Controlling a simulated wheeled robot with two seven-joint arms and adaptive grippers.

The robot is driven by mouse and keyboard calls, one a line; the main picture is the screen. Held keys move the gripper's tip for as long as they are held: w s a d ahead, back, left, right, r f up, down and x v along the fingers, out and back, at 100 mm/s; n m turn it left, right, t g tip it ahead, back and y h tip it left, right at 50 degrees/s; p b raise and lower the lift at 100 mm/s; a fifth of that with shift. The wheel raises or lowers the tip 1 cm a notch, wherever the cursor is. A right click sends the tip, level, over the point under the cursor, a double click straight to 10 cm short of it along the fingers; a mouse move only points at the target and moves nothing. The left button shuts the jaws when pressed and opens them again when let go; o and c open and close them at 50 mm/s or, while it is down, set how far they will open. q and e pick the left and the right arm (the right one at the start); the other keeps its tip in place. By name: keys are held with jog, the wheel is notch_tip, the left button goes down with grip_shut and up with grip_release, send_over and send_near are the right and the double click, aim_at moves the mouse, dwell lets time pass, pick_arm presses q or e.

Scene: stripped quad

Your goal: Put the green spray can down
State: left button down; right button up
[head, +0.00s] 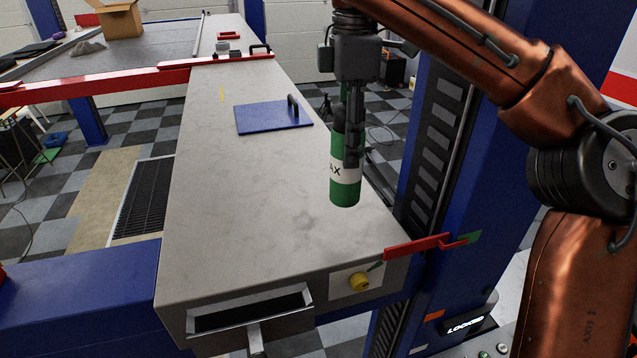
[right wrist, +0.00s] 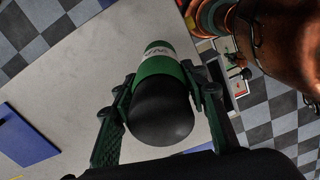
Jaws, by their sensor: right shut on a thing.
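The green spray can (head: 344,187) has a white label band and a black cap. It is upright at the near right part of the grey bench top (head: 240,190). My right gripper (head: 350,150) comes down from above and is shut on the can. In the right wrist view the can (right wrist: 158,68) sits between the two fingers of my right gripper (right wrist: 165,115), with its black cap toward the camera. I cannot tell whether the can's base touches the bench top. My left gripper is in neither view.
A blue plate with a black handle (head: 268,117) lies on the bench behind the can. A blue post (head: 440,130) stands right of the bench. The bench left of the can is clear.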

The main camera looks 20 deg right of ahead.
jog(key=w+a+f, duration=0.2)
jog(key=a+f, duration=0.2)
jog(key=f, duration=0.5)
jog(key=shift+a, duration=0.4)
jog(key=shift+s+a, duration=0.1)
jog(key=shift+s, duration=0.05)
jog(key=shift+f, duration=0.2)
jog(key=o, duration=1.4)
jog(key=shift+o, duration=0.2)
jog(key=shift+r, duration=0.1)
